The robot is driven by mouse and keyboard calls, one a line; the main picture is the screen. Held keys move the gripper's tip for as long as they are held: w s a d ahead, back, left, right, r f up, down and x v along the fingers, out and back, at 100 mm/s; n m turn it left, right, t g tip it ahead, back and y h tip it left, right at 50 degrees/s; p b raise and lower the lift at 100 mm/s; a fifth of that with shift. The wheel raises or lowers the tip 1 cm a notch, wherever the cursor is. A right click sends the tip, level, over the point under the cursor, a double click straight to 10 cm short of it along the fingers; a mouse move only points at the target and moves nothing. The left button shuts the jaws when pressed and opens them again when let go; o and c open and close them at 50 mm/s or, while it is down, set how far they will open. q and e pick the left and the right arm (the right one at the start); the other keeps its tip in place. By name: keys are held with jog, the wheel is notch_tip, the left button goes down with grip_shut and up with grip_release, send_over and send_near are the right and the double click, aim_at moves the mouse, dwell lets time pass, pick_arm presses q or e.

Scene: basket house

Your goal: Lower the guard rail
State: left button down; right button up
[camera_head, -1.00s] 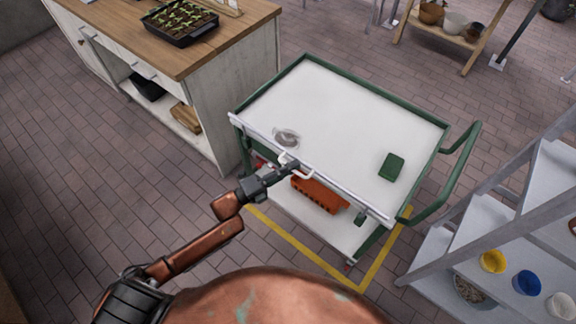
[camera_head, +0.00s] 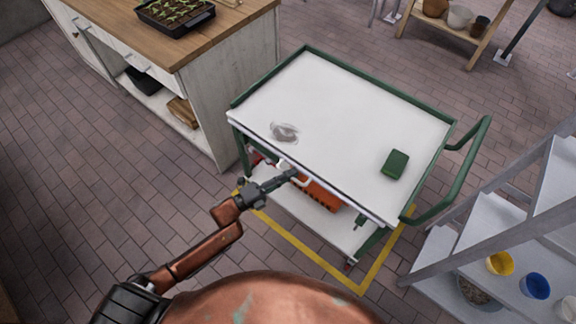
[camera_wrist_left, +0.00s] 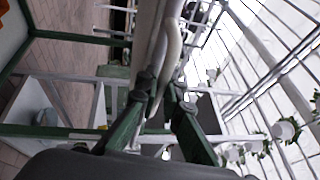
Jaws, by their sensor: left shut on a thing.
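The green-framed cart (camera_head: 440,130) has a white top. Its pale guard rail (camera_head: 345,190) runs along the near long edge, roughly level with the top or just below it. A white handle (camera_head: 304,181) is on the rail's outer face. My left gripper (camera_head: 292,173) is shut on this handle; the fingers partly cover it in the head view. In the left wrist view, the fingertips (camera_wrist_left: 163,88) close around the pale curved handle (camera_wrist_left: 173,45). My right gripper is not in view.
A green box (camera_head: 396,164) and a clear round item (camera_head: 284,132) lie on the cart top. An orange item (camera_head: 322,195) is on its lower shelf. A wooden-topped cabinet (camera_head: 215,50) stands left, a grey stepped shelf (camera_head: 480,225) right. Floor at the left is open.

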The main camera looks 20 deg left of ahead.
pick_arm(q)
jog(key=shift+f, duration=0.4)
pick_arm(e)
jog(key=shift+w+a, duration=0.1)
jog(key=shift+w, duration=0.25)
pick_arm(q)
jog(key=shift+f, duration=0.1)
jog(key=c, duration=2.1)
grip_release()
jog(key=shift+o, duration=0.3)
jog(key=shift+s+a, duration=0.1)
jog(key=v, duration=1.1)
jog(key=shift+s+a, duration=0.25)
jog(key=shift+s, duration=0.05)
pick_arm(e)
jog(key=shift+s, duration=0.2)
